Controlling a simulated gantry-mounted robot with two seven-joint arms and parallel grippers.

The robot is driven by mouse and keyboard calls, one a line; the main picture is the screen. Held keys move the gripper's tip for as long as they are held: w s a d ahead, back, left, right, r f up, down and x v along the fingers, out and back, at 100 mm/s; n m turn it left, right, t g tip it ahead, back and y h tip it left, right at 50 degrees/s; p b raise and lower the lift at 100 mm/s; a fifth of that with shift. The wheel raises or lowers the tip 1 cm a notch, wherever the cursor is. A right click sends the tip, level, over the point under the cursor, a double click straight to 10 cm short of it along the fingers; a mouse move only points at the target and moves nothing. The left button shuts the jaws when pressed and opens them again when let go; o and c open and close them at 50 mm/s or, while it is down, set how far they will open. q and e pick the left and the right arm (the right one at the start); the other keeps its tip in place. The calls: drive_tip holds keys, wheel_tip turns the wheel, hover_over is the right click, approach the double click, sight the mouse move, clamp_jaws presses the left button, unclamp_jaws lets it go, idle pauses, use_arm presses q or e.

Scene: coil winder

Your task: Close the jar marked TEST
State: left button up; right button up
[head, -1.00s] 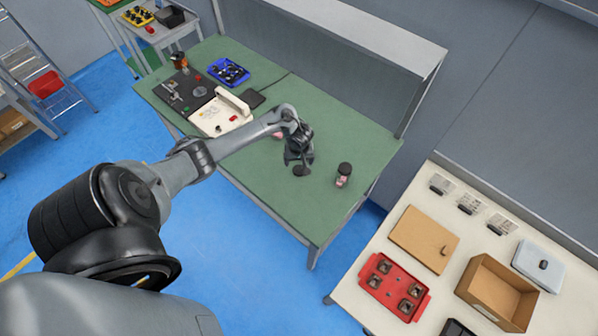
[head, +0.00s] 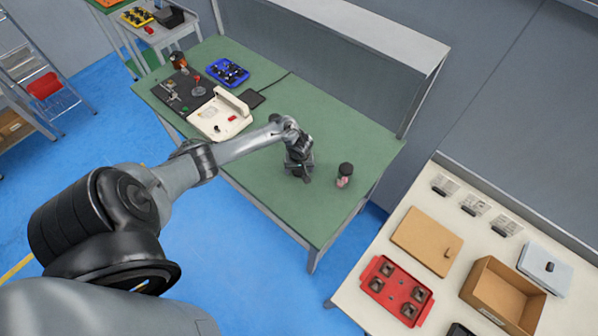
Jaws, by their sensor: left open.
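A small jar (head: 344,181) with a pinkish body and a dark lid or top (head: 346,169) stands upright on the green bench, near its right end. Its marking is too small to read, so I cannot tell whether it is the TEST jar. My left gripper (head: 301,177) is open, pointing down just left of this jar and apart from it, low over the bench top. What lies between or under its fingers is hidden by the gripper itself. My right gripper is not in view.
The green bench (head: 270,205) is clear in front of my gripper. A cream machine (head: 222,118), a dark board (head: 181,92) and a blue tray (head: 228,72) sit at its left end. A pale table with a red tray (head: 396,290) and open box (head: 503,292) stands right.

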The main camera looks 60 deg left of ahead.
sight(299, 171)
use_arm(q)
drive_tip(key=c, duration=1.1)
wheel_tip(299, 171, up, 4)
drive_tip(key=shift+r+p, duration=0.2)
drive_tip(key=shift+p, duration=0.85)
drive_tip(key=d+r+p, duration=0.5)
drive_tip(key=d+r, duration=0.1)
drive_tip(key=d, duration=0.5)
drive_tip(key=shift+s+d+r, duration=0.3)
drive_tip(key=shift+s+d, duration=0.05)
drive_tip(key=shift+s, duration=0.05)
